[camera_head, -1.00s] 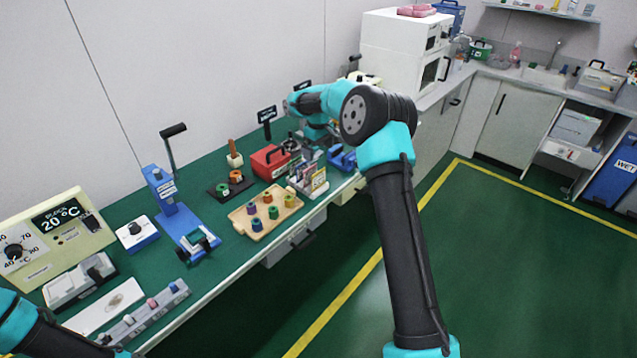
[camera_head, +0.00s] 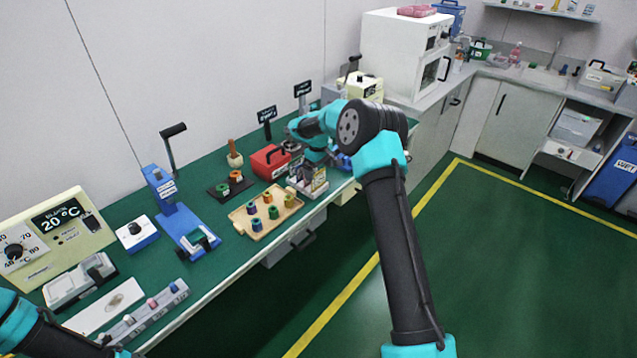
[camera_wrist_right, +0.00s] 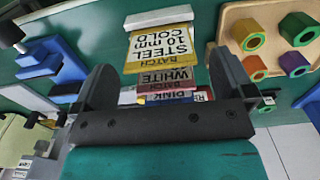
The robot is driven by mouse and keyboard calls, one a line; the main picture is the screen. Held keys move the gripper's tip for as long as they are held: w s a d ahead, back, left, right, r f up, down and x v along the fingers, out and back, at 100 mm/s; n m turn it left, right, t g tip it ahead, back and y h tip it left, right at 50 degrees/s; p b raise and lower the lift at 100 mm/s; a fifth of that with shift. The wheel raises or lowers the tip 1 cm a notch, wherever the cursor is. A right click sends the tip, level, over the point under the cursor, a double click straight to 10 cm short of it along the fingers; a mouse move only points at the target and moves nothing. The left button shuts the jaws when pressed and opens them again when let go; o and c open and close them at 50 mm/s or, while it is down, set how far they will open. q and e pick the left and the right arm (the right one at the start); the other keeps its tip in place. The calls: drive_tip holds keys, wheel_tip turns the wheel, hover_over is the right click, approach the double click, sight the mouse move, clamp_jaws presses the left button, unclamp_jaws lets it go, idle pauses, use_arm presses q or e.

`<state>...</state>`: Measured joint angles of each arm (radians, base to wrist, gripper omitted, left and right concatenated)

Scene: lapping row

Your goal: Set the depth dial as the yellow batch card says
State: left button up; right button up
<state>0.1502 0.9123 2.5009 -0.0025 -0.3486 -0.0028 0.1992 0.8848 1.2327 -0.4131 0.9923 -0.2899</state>
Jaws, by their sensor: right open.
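The yellow batch card (camera_wrist_right: 160,50) shows between my right gripper's fingers in the right wrist view, with a pale strip along one edge. It reads "STEEL 10 mm COLD".
A wooden tray (camera_head: 238,222) with several coloured rings lies left of the rack. A red box (camera_head: 268,161) stands behind it. A blue lever press (camera_head: 178,218) and a temperature panel (camera_head: 84,238) stand farther left. The green bench has narrow clear strips between them.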

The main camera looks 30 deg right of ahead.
sight(319, 177)
drive_tip(key=shift+w+f, duration=0.1)
drive_tip(key=shift+f, duration=2.25)
drive_tip(key=shift+c, duration=0.3)
drive_tip(key=c, duration=0.7)
drive_tip(key=shift+r, duration=0.15)
